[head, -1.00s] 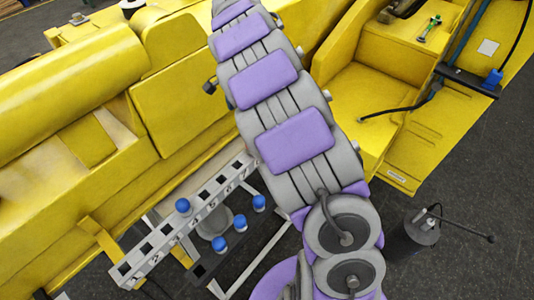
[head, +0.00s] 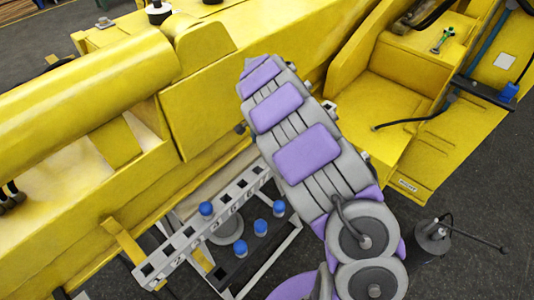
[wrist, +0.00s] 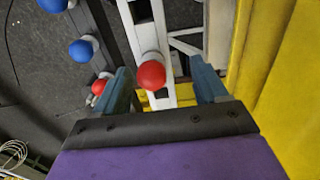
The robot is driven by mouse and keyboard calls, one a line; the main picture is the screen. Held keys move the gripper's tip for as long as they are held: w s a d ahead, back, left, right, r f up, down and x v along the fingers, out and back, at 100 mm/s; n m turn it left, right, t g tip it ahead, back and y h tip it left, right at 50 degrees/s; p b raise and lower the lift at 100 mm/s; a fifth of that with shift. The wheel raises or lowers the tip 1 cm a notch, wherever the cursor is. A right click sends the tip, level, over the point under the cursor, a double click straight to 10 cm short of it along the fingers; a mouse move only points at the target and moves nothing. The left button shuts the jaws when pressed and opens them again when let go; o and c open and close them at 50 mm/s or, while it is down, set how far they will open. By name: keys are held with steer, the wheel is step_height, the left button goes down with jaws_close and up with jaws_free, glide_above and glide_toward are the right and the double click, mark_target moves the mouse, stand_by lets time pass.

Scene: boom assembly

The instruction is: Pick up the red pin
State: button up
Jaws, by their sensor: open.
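In the wrist view, a red pin (wrist: 151,75) with a round red top stands at a pale slotted rail, between the two blue-grey fingers of my gripper (wrist: 161,72). The fingers are apart, with a gap visible on both sides of the red top; the pin's shaft is hidden below it. A second red top (wrist: 100,86) shows just outside the left finger, partly hidden. In the head view my gripper is hidden behind my arm, and no red pin shows there.
The numbered white rack (head: 185,241) holds a blue-topped pin (head: 206,209); more blue tops (head: 260,228) stand on the dark lower rail. Blue tops (wrist: 81,50) also show in the wrist view. The yellow boom (head: 80,85) rises close beside the rack.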

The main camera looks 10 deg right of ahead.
steer(key=shift+f, duration=0.4)
steer(key=shift+d+f, duration=0.15)
steer(key=shift+d, duration=0.25)
steer(key=d+f, duration=0.1)
steer(key=d, duration=0.1)
steer(key=d+f+p, duration=0.1)
steer(key=d+f, duration=0.1)
steer(key=shift+d+f, duration=0.15)
steer(key=shift+f, duration=0.1)
steer(key=a, duration=0.1)
steer(key=a+f, duration=0.1)
steer(key=a, duration=0.1)
steer(key=shift+a+f, duration=0.35)
steer(key=shift+f, duration=0.05)
steer(key=shift+a, duration=0.25)
steer(key=shift+c, duration=0.3)
steer(key=shift+d, duration=0.1)
steer(key=shift+c, duration=0.9)
steer(key=d, duration=0.3)
steer(key=c, duration=0.4)
steer(key=shift+d, duration=0.1)
steer(key=shift+c, duration=1.6)
steer(key=shift+a, duration=1)
jaws_close()
